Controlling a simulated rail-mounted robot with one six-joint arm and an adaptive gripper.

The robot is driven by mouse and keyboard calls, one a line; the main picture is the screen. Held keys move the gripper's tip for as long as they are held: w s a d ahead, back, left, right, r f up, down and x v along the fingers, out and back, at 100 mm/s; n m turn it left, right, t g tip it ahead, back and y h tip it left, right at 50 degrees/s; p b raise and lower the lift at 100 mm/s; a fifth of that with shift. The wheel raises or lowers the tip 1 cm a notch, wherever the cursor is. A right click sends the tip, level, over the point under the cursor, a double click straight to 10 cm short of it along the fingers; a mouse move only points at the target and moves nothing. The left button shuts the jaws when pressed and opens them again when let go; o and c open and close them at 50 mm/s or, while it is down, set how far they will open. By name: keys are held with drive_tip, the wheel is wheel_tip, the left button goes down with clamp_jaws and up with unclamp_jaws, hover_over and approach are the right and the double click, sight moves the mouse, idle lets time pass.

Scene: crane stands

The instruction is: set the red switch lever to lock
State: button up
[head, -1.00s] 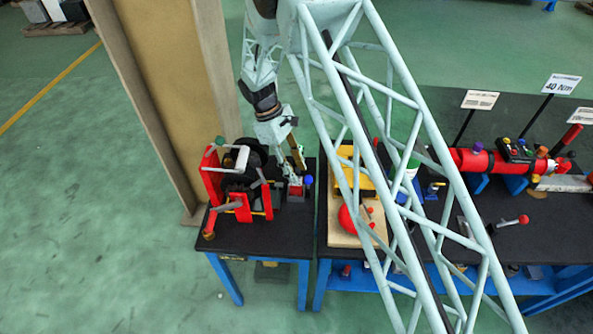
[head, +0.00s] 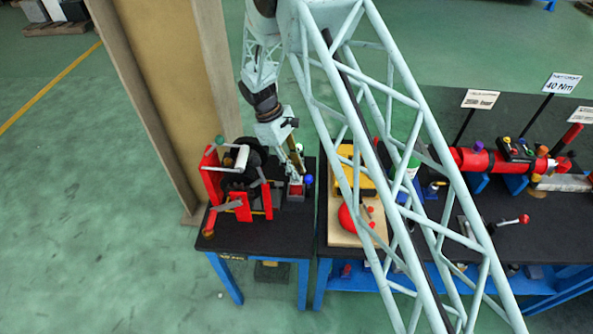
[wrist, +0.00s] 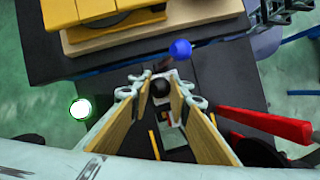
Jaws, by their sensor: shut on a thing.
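A small switch box (head: 296,190) with red on it stands at the right side of the small black-topped table, under my gripper (head: 296,179). In the wrist view, my gripper (wrist: 161,92) has its two brass-coloured finger pads on either side of a black ball knob (wrist: 161,88). It is shut on this knob, seemingly the end of the switch lever. The knob hides most of the lever below it, so its angle cannot be told. A little red (wrist: 165,116) shows beneath the knob. A blue ball (wrist: 180,49) is beside the fingertips, apart from them; it also shows in the head view (head: 308,180).
A red-framed winch (head: 212,180) with grey handles stands close left of my gripper. A beige column (head: 165,90) rises behind the table. On the larger table to the right are a wooden board (head: 340,240) with a red dome and a long red cylinder (head: 480,162).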

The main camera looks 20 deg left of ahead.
drive_tip(key=shift+s+d+t+b, duration=0.1)
drive_tip(key=shift+s+t+b, duration=0.2)
drive_tip(key=shift+t+b, duration=1.1)
drive_tip(key=shift+s+r+m+t+y+b, duration=0.1)
drive_tip(key=shift+s+m+t+y+b, duration=0.3)
drive_tip(key=shift+b, duration=3.05)
drive_tip(key=o, duration=0.9)
drive_tip(key=shift+c, duration=0.2)
drive_tip(key=shift+w+r+g+p, duration=0.15)
drive_tip(key=shift+w+g+p, duration=0.35)
drive_tip(key=shift+p, duration=1.85)
drive_tip(key=shift+w+f+n+g+h+p, duration=0.2)
drive_tip(key=shift+g+p, duration=0.5)
drive_tip(key=shift+p, duration=0.7)
drive_tip(key=shift+w+n+g+h+p, duration=0.1)
drive_tip(key=shift+n+g+h+p, duration=0.15)
drive_tip(key=shift+g+p, duration=0.8)
